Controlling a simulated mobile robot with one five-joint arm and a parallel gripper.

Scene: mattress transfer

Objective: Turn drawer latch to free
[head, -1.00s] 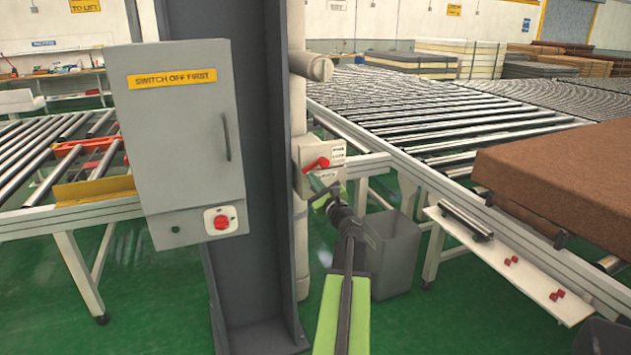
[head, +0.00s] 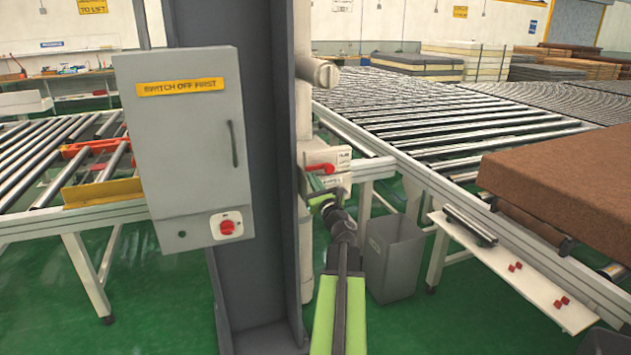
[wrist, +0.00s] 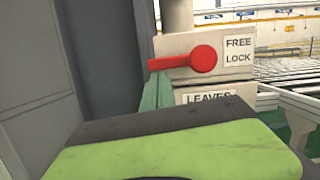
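The drawer latch is a red lever (head: 320,169) on a pale box beside the dark column. In the wrist view the red lever (wrist: 188,60) lies nearly level, its round hub at the right and its arm pointing left. White labels (wrist: 238,50) reading FREE and LOCK sit right of the hub, FREE above LOCK. My gripper (head: 318,187) is just below the lever. In the wrist view my gripper's green finger (wrist: 156,94) reaches up to the underside of the lever's left part; contact is not certain. Only one finger shows clearly, so its opening is unclear.
A grey cabinet (head: 183,130) marked SWITCH OFF FIRST, with a red knob (head: 227,227), stands left on the dark column (head: 262,290). A grey bin (head: 395,262) is below right. A roller conveyor (head: 450,115) and brown mattress (head: 570,185) lie to the right.

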